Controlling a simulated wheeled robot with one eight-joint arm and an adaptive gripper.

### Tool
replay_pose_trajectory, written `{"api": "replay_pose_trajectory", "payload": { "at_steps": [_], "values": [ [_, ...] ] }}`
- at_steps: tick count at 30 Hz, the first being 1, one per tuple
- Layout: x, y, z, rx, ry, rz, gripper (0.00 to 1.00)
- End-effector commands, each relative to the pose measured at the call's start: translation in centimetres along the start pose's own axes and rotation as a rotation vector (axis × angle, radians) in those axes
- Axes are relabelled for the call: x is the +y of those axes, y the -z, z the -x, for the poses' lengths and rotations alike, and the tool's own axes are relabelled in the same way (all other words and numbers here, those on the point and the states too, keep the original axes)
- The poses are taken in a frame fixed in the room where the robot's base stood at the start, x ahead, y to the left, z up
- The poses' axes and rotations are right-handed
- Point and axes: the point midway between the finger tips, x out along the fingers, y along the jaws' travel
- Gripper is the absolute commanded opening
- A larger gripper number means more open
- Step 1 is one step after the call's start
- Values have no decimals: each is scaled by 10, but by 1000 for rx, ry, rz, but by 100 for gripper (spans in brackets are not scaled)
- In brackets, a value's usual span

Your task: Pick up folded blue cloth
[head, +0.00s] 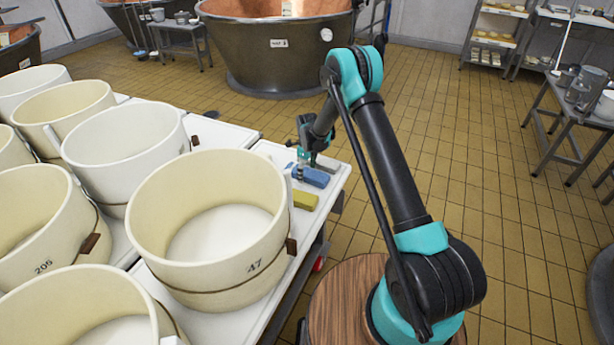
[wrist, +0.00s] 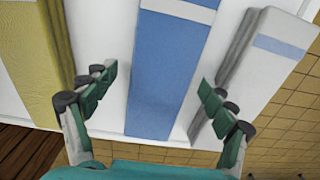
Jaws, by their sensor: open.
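The folded blue cloth (wrist: 168,65) lies on the white table top, with a pale stripe across it. In the head view the blue cloth (head: 312,177) sits near the table's right edge, partly behind my gripper. My gripper (wrist: 150,92) is open in the wrist view, with one finger on each side of the blue cloth and white table showing between the cloth and the fingers. In the head view my gripper (head: 301,174) is over the cloth's left part. I cannot tell its exact height above the cloth.
A yellow folded cloth (head: 305,200) lies nearer on one side; it also shows in the wrist view (wrist: 35,60). A grey-white folded cloth (wrist: 262,70) lies on the other side, close to a finger. Large cream tubs (head: 213,226) crowd the table (head: 262,152). Tiled floor lies right.

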Motion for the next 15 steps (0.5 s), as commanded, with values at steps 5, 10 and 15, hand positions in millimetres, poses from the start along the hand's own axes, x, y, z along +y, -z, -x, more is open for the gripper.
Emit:
{"api": "replay_pose_trajectory", "payload": {
  "at_steps": [5, 10, 15],
  "values": [
    [0, 0, 0, 0, 0, 0, 68],
    [0, 0, 0, 0, 0, 0, 47],
    [0, 0, 0, 0, 0, 0, 26]
  ]
}}
